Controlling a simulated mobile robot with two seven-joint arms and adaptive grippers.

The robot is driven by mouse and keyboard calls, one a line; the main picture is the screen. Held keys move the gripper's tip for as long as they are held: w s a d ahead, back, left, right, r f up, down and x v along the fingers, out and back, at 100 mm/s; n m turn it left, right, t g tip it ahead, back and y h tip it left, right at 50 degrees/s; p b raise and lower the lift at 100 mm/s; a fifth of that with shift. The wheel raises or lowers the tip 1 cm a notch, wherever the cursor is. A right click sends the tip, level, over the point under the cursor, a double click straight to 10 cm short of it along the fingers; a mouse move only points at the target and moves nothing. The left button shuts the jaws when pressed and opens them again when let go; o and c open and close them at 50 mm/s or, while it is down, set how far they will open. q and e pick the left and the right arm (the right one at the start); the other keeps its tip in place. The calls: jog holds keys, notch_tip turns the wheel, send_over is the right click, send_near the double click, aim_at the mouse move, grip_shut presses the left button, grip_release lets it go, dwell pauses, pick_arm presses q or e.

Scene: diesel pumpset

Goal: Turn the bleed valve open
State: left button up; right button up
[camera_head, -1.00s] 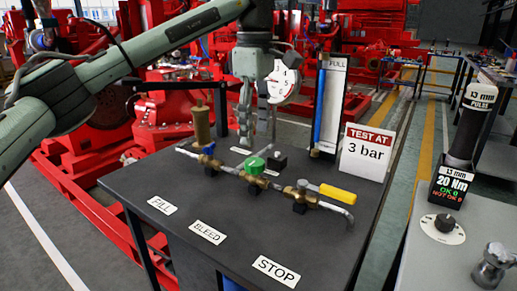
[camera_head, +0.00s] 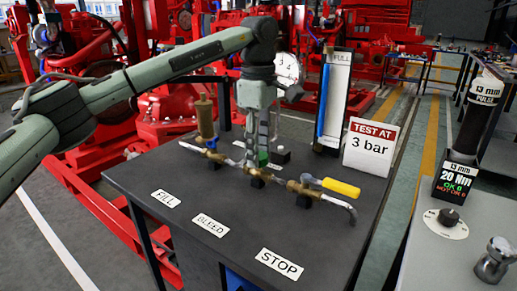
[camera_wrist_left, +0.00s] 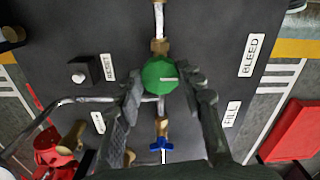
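The bleed valve is a round green knob (camera_wrist_left: 160,75) on a brass fitting in the middle of the pipe line. In the head view only a little of the green knob (camera_head: 263,158) shows behind the fingers. My left gripper (camera_head: 256,150) points straight down over it. In the left wrist view the two fingers of the left gripper (camera_wrist_left: 163,80) stand one on each side of the knob, with slim gaps; firm contact cannot be seen. A white mark shows on the knob's top. My right gripper is in neither view.
The blue-handled valve (camera_wrist_left: 162,143) and the yellow-handled valve (camera_head: 341,187) flank the knob on the same pipe. A dial gauge (camera_head: 288,68), sight tube (camera_head: 333,95) and "TEST AT 3 bar" sign (camera_head: 370,147) stand behind. The table front with its labels (camera_head: 209,225) is clear.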

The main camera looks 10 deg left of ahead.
pick_arm(q)
jog(key=c, duration=0.5)
